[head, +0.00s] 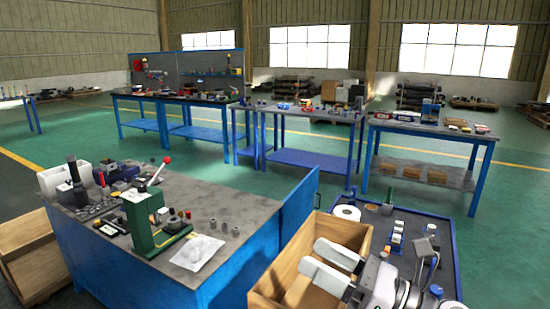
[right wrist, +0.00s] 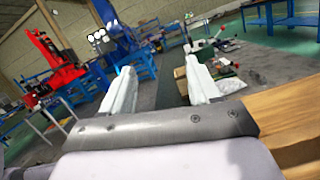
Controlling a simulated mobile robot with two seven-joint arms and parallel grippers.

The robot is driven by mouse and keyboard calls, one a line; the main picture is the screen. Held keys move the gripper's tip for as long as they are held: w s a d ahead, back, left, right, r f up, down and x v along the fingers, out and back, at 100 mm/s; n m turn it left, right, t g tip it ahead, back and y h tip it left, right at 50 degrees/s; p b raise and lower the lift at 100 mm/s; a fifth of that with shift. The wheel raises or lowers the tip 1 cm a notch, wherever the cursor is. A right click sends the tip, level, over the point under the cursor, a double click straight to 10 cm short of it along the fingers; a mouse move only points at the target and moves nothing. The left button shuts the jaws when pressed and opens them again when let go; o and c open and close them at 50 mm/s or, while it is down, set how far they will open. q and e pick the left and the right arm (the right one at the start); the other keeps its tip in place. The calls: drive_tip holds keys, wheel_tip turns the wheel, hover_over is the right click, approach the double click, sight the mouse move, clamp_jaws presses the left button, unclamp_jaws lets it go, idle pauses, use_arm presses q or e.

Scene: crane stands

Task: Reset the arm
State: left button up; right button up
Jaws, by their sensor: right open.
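My right gripper (head: 328,268) shows at the lower right of the head view, over the wooden crate (head: 294,266). Its two pale fingers are spread apart with nothing between them. In the right wrist view the fingers of this gripper (right wrist: 160,88) also stand apart and empty. My left gripper is not in either view.
A blue-edged tray table (head: 447,262) with small parts is at the right. More blue tables stand behind, with open green floor (head: 90,132) between.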

drive_tip(key=s+d+f+m+t+h, duration=0.15)
drive_tip(key=d+f+m+h, duration=0.65)
drive_tip(key=m, duration=0.8)
drive_tip(key=s+d+f+m+t+h, duration=0.1)
drive_tip(key=d+f+m+t+h, duration=0.3)
drive_tip(key=m+h, duration=0.85)
drive_tip(key=s+d+f+m+g+y, duration=0.2)
drive_tip(key=s+f+m+g, duration=0.5)
drive_tip(key=s, duration=0.4)
drive_tip(key=s+d+f+m+g+y, duration=0.1)
drive_tip(key=s+f+m+g, duration=0.6)
drive_tip(key=s, duration=0.4)
drive_tip(key=w+a+f+t+y+b, duration=0.1)
drive_tip(key=w+f+t, duration=0.2)
drive_tip(key=f, duration=0.3)
drive_tip(key=w+a+f+t+y+b, duration=0.1)
drive_tip(key=w+f+t+b, duration=0.1)
drive_tip(key=w+f+t, duration=0.2)
wheel_tip(320, 180, down, 2)
drive_tip(key=shift+a+f+t, duration=0.2)
drive_tip(key=shift+a+t, duration=0.05)
drive_tip(key=shift+t, duration=0.5)
